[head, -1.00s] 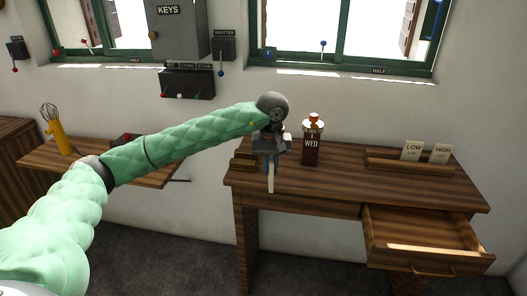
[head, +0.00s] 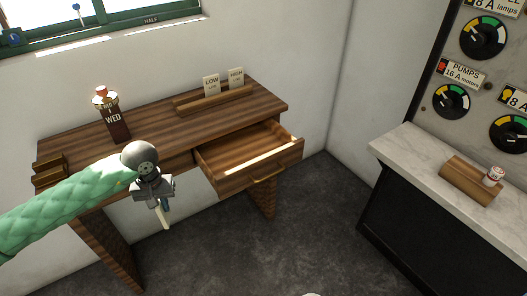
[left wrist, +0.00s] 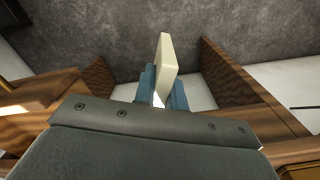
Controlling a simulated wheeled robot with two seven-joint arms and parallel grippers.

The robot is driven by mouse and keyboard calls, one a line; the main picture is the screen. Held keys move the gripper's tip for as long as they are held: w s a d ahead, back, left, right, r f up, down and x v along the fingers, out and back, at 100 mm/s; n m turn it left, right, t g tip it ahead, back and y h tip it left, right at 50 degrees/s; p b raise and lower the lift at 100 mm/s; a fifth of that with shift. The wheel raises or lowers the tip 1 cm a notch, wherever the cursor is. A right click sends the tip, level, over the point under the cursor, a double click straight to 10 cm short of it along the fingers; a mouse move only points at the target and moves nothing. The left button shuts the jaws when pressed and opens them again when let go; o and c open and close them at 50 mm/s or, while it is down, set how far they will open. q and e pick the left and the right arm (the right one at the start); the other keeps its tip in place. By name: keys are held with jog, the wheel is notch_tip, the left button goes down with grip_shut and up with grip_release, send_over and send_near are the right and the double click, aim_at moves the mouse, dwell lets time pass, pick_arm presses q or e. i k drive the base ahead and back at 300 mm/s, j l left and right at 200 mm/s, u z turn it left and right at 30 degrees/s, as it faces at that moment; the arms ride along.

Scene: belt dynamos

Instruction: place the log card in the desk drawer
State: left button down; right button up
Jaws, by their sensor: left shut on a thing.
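A thin cream card, taken as the log card (head: 162,217), hangs edge-on below my left gripper (head: 160,203); no writing on it is readable. In the left wrist view the same card (left wrist: 166,62) stands between the blue fingertips of my left gripper (left wrist: 163,86), which is shut on it. The desk drawer (head: 278,166) is pulled open at the right part of the wooden desk (head: 150,137). My left gripper is to the left of the drawer, over the desk's front side in the picture, apart from the drawer. My right gripper is not in view.
LOW (head: 211,85) and HIGH (head: 236,78) cards stand in a wooden rack (head: 214,98) at the desk's back. A WED holder (head: 113,122) stands at the back left. A marble-topped counter (head: 415,160) is at right. Open floor lies between.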

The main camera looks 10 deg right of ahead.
aim_at(239, 159)
jog(key=j+z, duration=0.15)
jog(key=z, duration=0.3)
jog(key=k+j+z, duration=0.1)
jog(key=z, duration=0.4)
jog(key=k+j+z, duration=0.1)
jog(key=z, duration=0.35)
jog(key=k+j, duration=0.3)
jog(key=j+z, duration=0.05)
jog(key=j, duration=0.1)
